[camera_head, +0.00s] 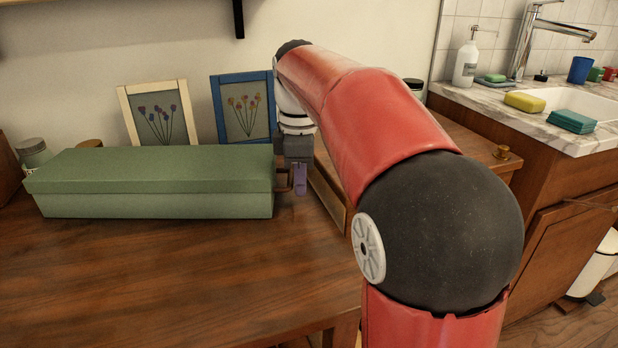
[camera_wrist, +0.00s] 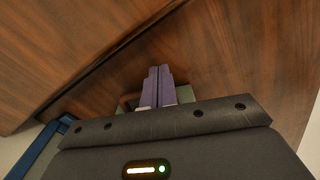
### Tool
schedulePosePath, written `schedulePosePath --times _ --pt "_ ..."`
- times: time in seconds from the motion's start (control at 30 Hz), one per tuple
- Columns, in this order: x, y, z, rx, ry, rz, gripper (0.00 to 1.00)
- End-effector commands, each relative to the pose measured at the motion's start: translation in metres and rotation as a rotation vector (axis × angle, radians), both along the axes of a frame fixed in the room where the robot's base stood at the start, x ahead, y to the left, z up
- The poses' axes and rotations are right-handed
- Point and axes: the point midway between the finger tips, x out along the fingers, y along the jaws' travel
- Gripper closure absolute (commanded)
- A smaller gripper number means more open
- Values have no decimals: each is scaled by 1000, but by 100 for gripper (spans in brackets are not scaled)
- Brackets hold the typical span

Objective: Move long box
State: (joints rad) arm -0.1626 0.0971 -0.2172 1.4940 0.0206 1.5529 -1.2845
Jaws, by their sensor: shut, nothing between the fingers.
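The long box (camera_head: 150,185) is green with a lid and lies at the left on the wooden table, its long side facing me. My gripper (camera_head: 300,190) points down just beyond the box's right end. Its purple fingers are closed together and hold nothing, as the wrist view also shows (camera_wrist: 160,72). A small brown handle-like piece (camera_head: 284,182) sits between the box's right end and the fingers; whether the fingers touch it I cannot tell. The box is not clearly recognisable in the wrist view.
A cream picture frame (camera_head: 128,115) and a blue picture frame (camera_head: 216,100) lean on the wall behind. A jar (camera_head: 33,153) stands left of the box. A wooden panel (camera_head: 328,190) rises right of my gripper. The table (camera_head: 150,270) in front is clear. A sink counter (camera_head: 540,118) stands right.

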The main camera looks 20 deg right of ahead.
Motion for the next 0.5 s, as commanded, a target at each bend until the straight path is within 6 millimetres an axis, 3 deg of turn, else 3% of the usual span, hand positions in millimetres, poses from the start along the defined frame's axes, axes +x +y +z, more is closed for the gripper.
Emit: schedulePosePath --times 0.27,0.5 --pt "1 1 1 0 0 1 100" --pt "9 27 3 1 1 3 100"
